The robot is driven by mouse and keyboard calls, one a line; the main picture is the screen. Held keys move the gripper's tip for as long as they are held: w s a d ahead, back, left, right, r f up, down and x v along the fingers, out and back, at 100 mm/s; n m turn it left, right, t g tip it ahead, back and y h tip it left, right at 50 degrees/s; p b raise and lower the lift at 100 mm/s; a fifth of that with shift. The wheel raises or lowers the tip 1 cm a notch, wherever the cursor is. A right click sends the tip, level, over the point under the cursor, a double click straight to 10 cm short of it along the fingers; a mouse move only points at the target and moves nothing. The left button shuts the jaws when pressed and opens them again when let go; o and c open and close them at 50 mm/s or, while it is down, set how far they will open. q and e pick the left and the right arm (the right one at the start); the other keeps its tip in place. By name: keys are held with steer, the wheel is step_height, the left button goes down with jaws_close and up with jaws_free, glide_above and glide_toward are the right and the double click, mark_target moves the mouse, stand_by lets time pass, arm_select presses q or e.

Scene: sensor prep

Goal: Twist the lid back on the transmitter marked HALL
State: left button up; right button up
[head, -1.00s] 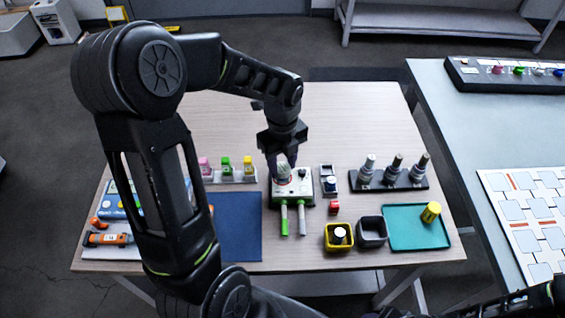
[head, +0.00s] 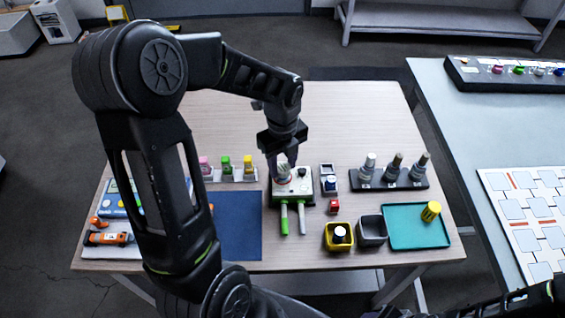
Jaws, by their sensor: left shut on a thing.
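My left gripper (head: 283,159) points down over a pale box-like fixture (head: 308,184) at the middle of the table. It is shut on a small grey-white, lid-like piece (head: 283,170) at the fixture's left part. The fingers partly hide this piece, and I cannot tell whether it sits fully on what is under it. No HALL marking is readable. My right gripper is not in view.
A green-handled and a pale-handled tool lie before the fixture. A yellow bin (head: 327,246), a dark bin (head: 360,236) and a teal tray (head: 405,243) with a yellow cylinder (head: 431,211) are front right. A blue mat (head: 238,228) lies left. The table's back is clear.

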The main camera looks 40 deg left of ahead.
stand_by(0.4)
arm_select(q)
steer(key=shift+f, duration=0.65)
stand_by(0.9)
steer(key=shift+f+b, duration=0.3)
steer(key=shift+b, duration=0.1)
steer(key=shift+f, duration=0.15)
stand_by(0.7)
steer(key=o, duration=1.1)
steer(key=shift+c, duration=0.2)
steer(key=shift+o, duration=0.9)
steer(key=shift+r+p, duration=0.5)
steer(key=shift+r, duration=0.15)
